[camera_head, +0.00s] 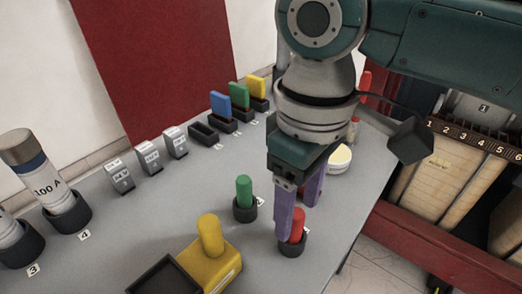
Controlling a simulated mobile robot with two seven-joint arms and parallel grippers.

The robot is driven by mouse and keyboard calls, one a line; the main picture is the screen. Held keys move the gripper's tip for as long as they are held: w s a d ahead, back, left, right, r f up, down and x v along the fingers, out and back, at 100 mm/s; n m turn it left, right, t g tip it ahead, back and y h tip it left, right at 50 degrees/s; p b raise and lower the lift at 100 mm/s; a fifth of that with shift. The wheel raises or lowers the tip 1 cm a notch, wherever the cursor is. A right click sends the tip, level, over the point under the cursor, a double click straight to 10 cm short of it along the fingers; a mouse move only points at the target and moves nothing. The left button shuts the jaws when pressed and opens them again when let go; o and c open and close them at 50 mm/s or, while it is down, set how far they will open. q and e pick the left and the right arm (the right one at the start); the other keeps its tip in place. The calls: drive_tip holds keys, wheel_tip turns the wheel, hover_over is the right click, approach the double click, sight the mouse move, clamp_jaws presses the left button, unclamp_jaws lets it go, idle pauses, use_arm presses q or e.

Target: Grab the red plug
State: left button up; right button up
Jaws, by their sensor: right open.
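The red plug (298,224) stands upright in a dark round holder (292,245) near the right edge of the grey table. My right gripper (298,218) points down over it with purple fingers. It is open, with one finger at the left of the plug and the other behind it to the right. The left finger hides part of the plug, and I cannot tell whether it touches. My left gripper is not in view.
A green plug (244,190) in its holder and a yellow plug (210,236) on a yellow block stand left of the gripper. A dark tray (165,277) lies at the front. Blue, green and yellow pieces stand in black holders (222,124) farther back. The grey table (150,215) has free room at centre left.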

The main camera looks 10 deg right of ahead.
sight(294, 230)
wheel_tip(294, 230, down, 3)
drive_tip(key=shift+r, duration=0.15)
drive_tip(key=shift+w, duration=0.1)
clamp_jaws()
idle(0.3)
